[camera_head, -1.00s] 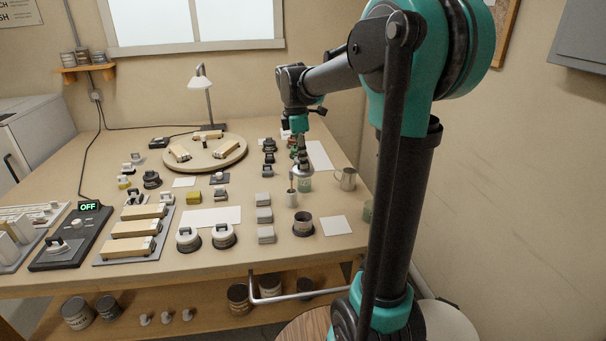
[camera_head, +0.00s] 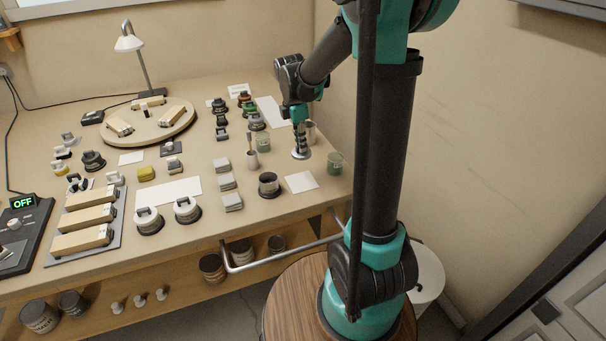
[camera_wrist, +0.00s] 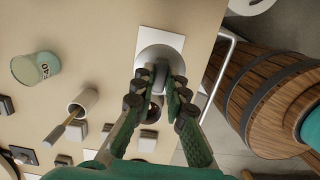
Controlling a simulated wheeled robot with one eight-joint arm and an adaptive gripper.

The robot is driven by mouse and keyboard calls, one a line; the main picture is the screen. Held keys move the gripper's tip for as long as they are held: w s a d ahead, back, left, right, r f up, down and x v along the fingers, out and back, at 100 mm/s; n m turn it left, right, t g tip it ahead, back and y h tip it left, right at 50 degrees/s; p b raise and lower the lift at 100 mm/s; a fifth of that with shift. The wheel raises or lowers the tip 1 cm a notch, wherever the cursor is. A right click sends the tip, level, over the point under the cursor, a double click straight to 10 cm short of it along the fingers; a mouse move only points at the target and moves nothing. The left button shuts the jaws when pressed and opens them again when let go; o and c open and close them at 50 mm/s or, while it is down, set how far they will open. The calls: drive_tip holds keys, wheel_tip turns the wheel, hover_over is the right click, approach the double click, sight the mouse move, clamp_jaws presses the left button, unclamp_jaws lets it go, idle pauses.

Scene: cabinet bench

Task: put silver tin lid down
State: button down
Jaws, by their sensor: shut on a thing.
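My gripper (camera_head: 299,141) is shut on the silver tin lid (camera_head: 301,154) and holds it above the right part of the bench. In the wrist view my gripper's fingertips (camera_wrist: 157,88) close around the lid's raised grip, and the round silver lid (camera_wrist: 152,56) lies over part of a white card (camera_wrist: 174,39). In the head view that card (camera_head: 301,182) lies in front of the lid. An open dark tin (camera_head: 268,187) stands left of the card; in the wrist view it is mostly hidden between my fingers.
A rail (camera_head: 285,255) runs along the bench front.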

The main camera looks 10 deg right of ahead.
wheel_tip(320, 180, down, 13)
drive_tip(key=shift+r, duration=0.1)
idle(0.4)
drive_tip(key=c, duration=1.5)
unclamp_jaws()
drive_tip(key=shift+c, duration=0.2)
drive_tip(key=r, duration=0.4)
drive_tip(key=a+r, duration=0.1)
drive_tip(key=r, duration=0.6)
drive_tip(key=shift+s+a+r, duration=0.2)
drive_tip(key=shift+r, duration=0.15)
drive_tip(key=s+d+f+m+t, duration=0.2)
drive_tip(key=s+m, duration=0.8)
drive_tip(key=s+d+f+m+t+y, duration=0.1)
drive_tip(key=s+d+f+m+t, duration=0.1)
drive_tip(key=s+m, duration=0.8)
drive_tip(key=shift+s+d+f, duration=0.35)
drive_tip(key=shift+d+f, duration=0.35)
drive_tip(key=shift+d, duration=0.1)
